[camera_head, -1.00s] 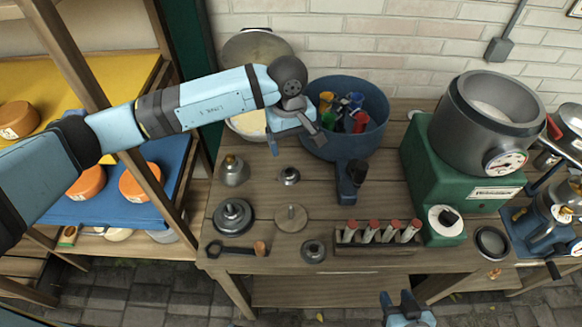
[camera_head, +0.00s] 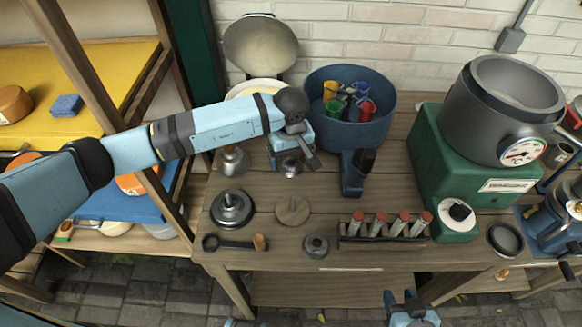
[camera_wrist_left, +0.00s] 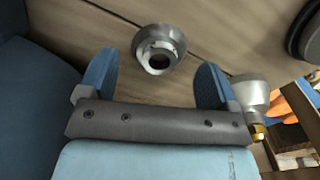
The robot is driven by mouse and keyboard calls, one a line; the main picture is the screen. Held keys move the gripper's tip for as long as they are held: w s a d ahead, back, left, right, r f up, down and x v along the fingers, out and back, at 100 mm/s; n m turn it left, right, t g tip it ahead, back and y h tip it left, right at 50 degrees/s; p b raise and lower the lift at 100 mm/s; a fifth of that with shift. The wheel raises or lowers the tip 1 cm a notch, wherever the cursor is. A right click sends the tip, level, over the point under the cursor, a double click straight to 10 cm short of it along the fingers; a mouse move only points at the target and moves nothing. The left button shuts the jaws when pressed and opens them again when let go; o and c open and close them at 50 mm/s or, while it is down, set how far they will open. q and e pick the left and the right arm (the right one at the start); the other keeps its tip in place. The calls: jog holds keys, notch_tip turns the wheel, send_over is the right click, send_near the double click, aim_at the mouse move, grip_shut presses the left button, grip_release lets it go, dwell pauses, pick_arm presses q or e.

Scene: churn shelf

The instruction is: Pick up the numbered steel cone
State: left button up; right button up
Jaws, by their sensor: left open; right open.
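A small flanged steel piece (camera_head: 291,167) stands on the wooden table under my left gripper (camera_head: 293,153). In the left wrist view the steel piece (camera_wrist_left: 159,48) shows a round dark hole and lies just beyond the two open blue fingers, apart from them. A tapered steel piece with a brass tip (camera_head: 233,160) stands to its left; it also shows in the left wrist view (camera_wrist_left: 250,95), beside the right finger. No number is readable on either, so I cannot tell which is the numbered cone. My right gripper (camera_head: 407,299) is open and empty below the table's front edge.
A blue tub (camera_head: 349,110) of coloured items stands behind, with a dark blue stand (camera_head: 356,174) in front. A black knobbed disc (camera_head: 232,209), wooden disc (camera_head: 293,210), steel ring (camera_head: 316,245) and rack (camera_head: 384,230) lie nearer. A green machine (camera_head: 430,165) is at right.

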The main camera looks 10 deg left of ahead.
pick_arm(q)
jog(key=shift+f, duration=0.95)
jog(key=shift+r, duration=0.1)
jog(key=c, duration=1)
jog(key=shift+c, duration=0.4)
jog(key=shift+s, duration=0.1)
jog(key=shift+r, duration=0.45)
jog(key=c, duration=0.5)
notch_tip(320, 180, up, 9)
jog(key=shift+f+b, duration=0.2)
jog(key=shift+b, duration=0.15)
jog(key=shift+r, duration=0.25)
